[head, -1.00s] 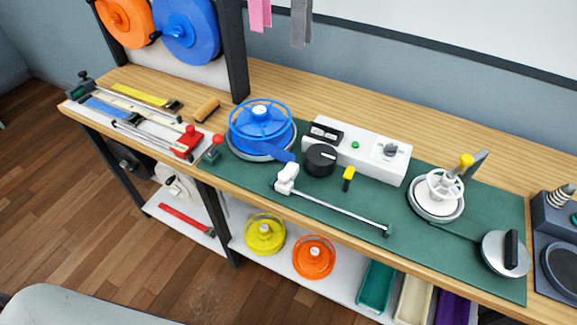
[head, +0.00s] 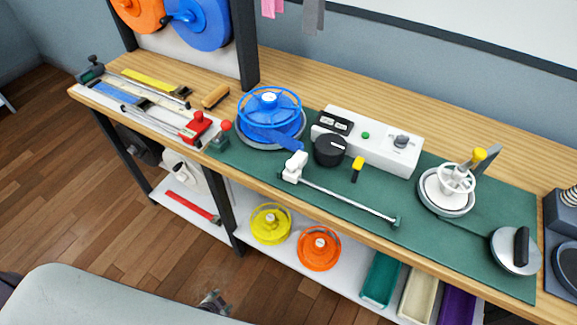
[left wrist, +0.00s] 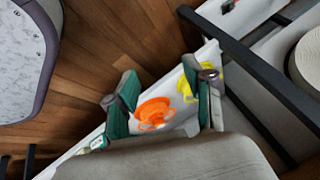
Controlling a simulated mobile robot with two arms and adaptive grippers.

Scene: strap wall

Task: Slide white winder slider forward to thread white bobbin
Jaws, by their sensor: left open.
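The white winder slider (head: 294,167) sits at the left end of a thin metal rail (head: 345,201) on the green mat's front part. The white bobbin (head: 455,180) stands upright on a round white base at the right of the mat, with a yellow-tipped arm (head: 478,154) beside it. My left gripper (left wrist: 160,78) is open and empty in the left wrist view, with the lower shelf beyond its fingers. A small part of it seems to show at the bottom of the head view, well short of the bench and apart from the slider. My right gripper is out of sight.
A blue bobbin (head: 270,112) stands just behind the slider. Yellow (head: 270,224) and orange (head: 319,248) bobbins lie on the lower shelf. The bench's front edge runs close to the rail.

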